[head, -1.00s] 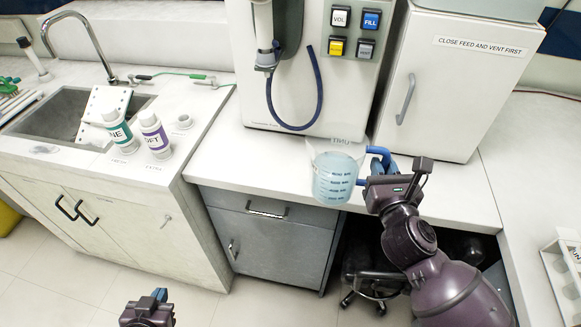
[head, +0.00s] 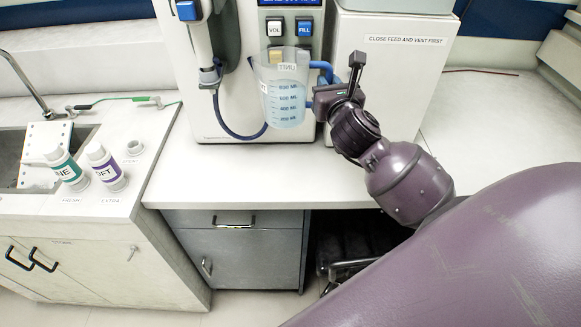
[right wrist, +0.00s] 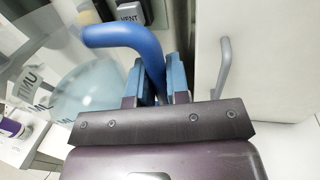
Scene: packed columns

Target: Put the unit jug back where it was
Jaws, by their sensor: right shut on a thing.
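The unit jug (head: 283,90) is a clear measuring jug with a blue handle, blue volume marks and pale blue liquid inside. It is upright, held up in front of the white machine in the head view. My right gripper (head: 322,98) is shut on the jug's blue handle. In the right wrist view the blue fingers (right wrist: 160,82) close around the handle (right wrist: 128,38), and the jug body (right wrist: 85,90) is at the left. My left gripper is not in view.
The white machine (head: 225,120) with a hose and buttons stands behind the jug. A white cabinet (head: 385,85) is to its right. The counter (head: 250,180) below is clear. Two bottles (head: 66,165) (head: 105,165) stand by the sink at left.

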